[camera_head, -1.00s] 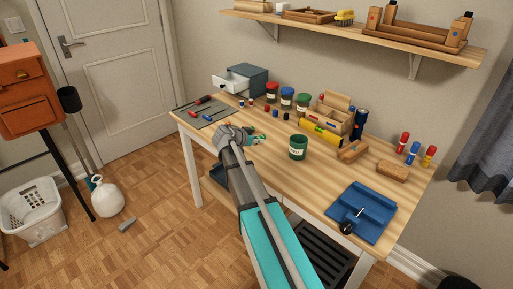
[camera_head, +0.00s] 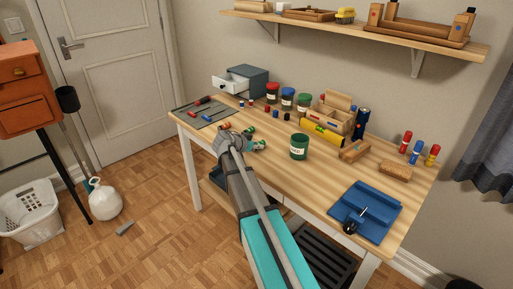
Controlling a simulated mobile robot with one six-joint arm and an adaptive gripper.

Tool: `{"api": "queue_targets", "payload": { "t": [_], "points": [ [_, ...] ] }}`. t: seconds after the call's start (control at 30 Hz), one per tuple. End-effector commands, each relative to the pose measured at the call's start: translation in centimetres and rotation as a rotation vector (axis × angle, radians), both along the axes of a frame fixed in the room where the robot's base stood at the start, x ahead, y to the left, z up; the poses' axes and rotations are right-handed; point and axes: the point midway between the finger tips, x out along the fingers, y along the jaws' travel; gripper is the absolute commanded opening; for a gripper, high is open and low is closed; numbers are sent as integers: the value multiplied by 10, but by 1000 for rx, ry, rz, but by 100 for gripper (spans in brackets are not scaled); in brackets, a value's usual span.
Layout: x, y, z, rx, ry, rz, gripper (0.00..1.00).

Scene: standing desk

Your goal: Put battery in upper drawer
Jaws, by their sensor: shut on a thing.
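My gripper (camera_head: 253,139) is over the left part of the desk, in front of the small drawer unit. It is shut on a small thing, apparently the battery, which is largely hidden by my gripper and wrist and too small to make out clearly. The grey-blue drawer unit (camera_head: 252,77) stands at the desk's back left corner. Its upper drawer (camera_head: 232,84) is white inside and pulled out to the left. My gripper is apart from it, nearer the front edge.
A grey mat (camera_head: 206,116) with tools lies in front of the drawer unit. Lidded jars (camera_head: 288,98) and small cylinders stand to its right. A green can (camera_head: 299,147) stands right of my gripper. A wooden box (camera_head: 333,117) and a blue tray (camera_head: 364,208) are farther right.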

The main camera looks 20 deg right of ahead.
Motion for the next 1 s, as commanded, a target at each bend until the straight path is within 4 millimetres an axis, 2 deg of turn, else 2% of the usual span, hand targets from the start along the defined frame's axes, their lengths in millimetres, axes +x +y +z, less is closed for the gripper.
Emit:
{"api": "queue_targets", "payload": {
  "t": [0.37, 0.4, 0.57, 0.6, 1.0],
  "points": [
    [0, 0, -4, 0, 0, -1, 0],
    [0, 0, -4, 0, 0, -1, 37],
    [0, 0, -3, 0, 0, -1, 67],
    [0, 0, -3, 0, 0, -1, 70],
    [0, 0, -3, 0, 0, 0, 70]
  ]
}}
